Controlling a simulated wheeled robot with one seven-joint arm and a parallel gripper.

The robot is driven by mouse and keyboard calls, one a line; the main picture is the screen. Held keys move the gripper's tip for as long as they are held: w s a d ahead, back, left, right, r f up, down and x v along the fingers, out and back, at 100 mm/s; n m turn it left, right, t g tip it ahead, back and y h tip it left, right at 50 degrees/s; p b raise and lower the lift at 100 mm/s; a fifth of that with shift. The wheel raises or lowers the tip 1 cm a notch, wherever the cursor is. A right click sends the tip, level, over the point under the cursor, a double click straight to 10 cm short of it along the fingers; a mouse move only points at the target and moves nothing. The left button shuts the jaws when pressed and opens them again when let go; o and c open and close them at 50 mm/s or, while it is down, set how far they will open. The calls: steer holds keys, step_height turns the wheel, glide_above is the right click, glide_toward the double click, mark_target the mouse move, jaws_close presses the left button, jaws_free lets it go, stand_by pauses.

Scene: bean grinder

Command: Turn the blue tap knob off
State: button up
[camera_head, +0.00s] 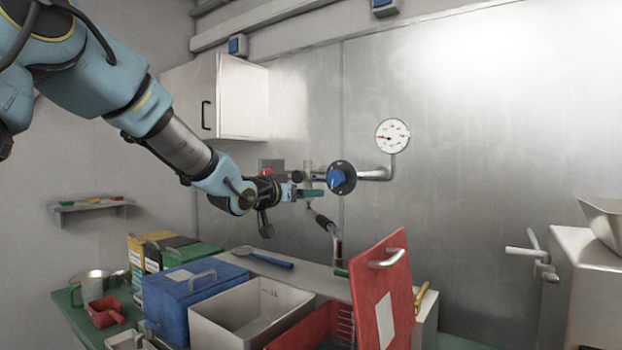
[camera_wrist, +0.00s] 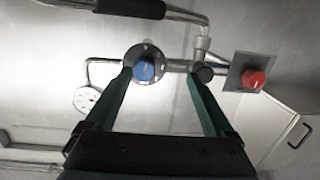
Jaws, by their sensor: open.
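The blue tap knob (camera_head: 337,178) sits on a dark round plate on the wall pipe, left of and below the pressure gauge. It also shows in the wrist view (camera_wrist: 143,71), close to the tip of the left finger. My gripper (camera_head: 312,192) is just left of the knob in the head view. In the wrist view my gripper (camera_wrist: 160,75) has its two green fingers wide apart with nothing held between them. The knob lies near the left finger, not centred between the fingers. I cannot tell whether that finger touches it.
A red knob (camera_wrist: 254,81) on a square plate is right of the fingers. A gauge (camera_head: 392,135) hangs on the pipe. Below are a blue box (camera_head: 190,295), a white bin (camera_head: 215,325) and an upright red lid (camera_head: 365,275). A white cabinet (camera_head: 240,97) is behind my arm.

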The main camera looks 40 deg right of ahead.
mark_target(333, 179)
steer(key=shift+m+g+h, duration=0.3)
steer(key=shift+h, duration=0.4)
steer(key=d+r+p, duration=0.1)
steer(key=d, duration=0.3)
steer(key=d+r+p, duration=0.1)
steer(key=d+p, duration=0.1)
steer(key=d, duration=0.2)
steer(key=w+d+p, duration=0.1)
steer(key=d, duration=0.3)
steer(key=shift+r, duration=0.4)
steer(key=c, duration=1.4)
